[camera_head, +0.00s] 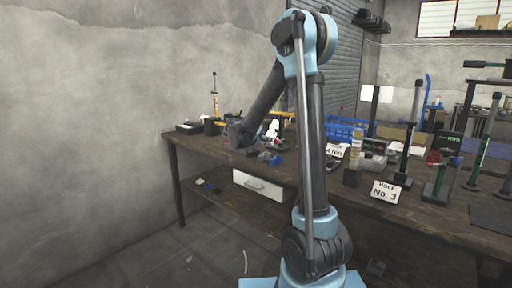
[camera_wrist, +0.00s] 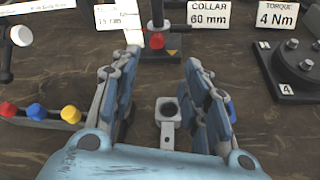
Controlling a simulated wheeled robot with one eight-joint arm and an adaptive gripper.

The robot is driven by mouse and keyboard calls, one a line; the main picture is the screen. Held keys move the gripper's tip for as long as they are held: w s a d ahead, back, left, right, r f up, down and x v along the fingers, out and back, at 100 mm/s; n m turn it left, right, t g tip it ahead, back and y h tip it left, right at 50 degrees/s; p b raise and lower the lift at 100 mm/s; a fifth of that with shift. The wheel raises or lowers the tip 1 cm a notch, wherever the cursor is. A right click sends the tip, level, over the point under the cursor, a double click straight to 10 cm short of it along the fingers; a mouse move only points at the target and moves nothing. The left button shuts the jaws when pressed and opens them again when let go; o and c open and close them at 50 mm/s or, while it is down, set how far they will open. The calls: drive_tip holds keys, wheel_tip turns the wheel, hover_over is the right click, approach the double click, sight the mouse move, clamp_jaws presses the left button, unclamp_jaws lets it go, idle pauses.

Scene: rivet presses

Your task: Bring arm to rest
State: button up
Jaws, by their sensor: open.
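My gripper (camera_wrist: 162,85) is in the wrist view with its two jointed fingers spread apart and nothing between their tips. It points over the dark wooden bench top (camera_wrist: 230,50). A small grey bracket with a round hole (camera_wrist: 168,112) lies on the bench below, seen between the fingers. In the head view my arm reaches out over the left part of the workbench (camera_head: 235,170).
A red and black press base (camera_wrist: 157,42) stands beyond the fingers. Signs reading "COLLAR 60 mm" (camera_wrist: 209,14) and "TORQUE 4 Nm" (camera_wrist: 277,14) stand behind. A rack with red, blue and yellow knobs (camera_wrist: 38,112) is at left. A blue crate (camera_head: 343,130) sits on the bench.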

drive_tip(key=s+d+f+m+g+y, duration=0.1)
drive_tip(key=s+d+m, duration=0.2)
drive_tip(key=s, duration=0.4)
drive_tip(key=s+d+f+m+g+y, duration=0.1)
drive_tip(key=s+d+m, duration=0.3)
drive_tip(key=s, duration=0.4)
drive_tip(key=s+d+f+m+g, duration=0.1)
drive_tip(key=s+d+m+g, duration=0.2)
drive_tip(key=s, duration=0.5)
drive_tip(key=shift+d+f+m+y, duration=0.1)
drive_tip(key=shift+d+m+y, duration=0.3)
drive_tip(key=shift+m, duration=0.5)
drive_tip(key=s+a+f+m+g+y, duration=0.1)
drive_tip(key=s+f+m+y, duration=0.1)
drive_tip(key=s, duration=0.6)
drive_tip(key=s+a+f+m+g+y, duration=0.1)
drive_tip(key=s+f+m+y, duration=0.1)
drive_tip(key=s+f+m, duration=0.3)
drive_tip(key=s+a+f+m+g+y, duration=0.1)
drive_tip(key=s+f+m, duration=0.3)
drive_tip(key=s, duration=0.7)
drive_tip(key=shift+a+m+y, duration=0.4)
drive_tip(key=shift+a+m, duration=0.15)
drive_tip(key=shift+m, duration=0.25)
drive_tip(key=shift+f, duration=0.1)
drive_tip(key=shift+w+f+g, duration=0.2)
drive_tip(key=shift+w+g, duration=0.1)
drive_tip(key=shift+w, duration=0.1)
